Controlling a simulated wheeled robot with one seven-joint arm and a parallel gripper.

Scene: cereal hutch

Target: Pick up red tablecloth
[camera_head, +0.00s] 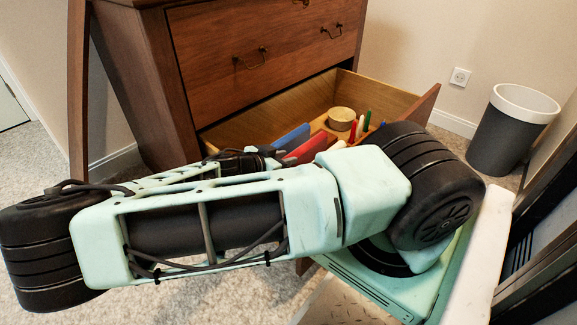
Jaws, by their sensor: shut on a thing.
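The red tablecloth (308,149) is a folded red piece in the open drawer, toward its front left. My gripper (275,157) shows only in part behind my arm, at the tablecloth's left end. It is shut on the tablecloth. The exact contact of the fingers is hidden by my arm. A blue folded piece (292,136) lies just behind the red one.
The wooden drawer (385,93) is pulled out from the brown dresser (230,50). It also holds a round tan container (341,117) and several slim coloured items (361,125). A grey bin (502,138) stands at the right by the wall.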

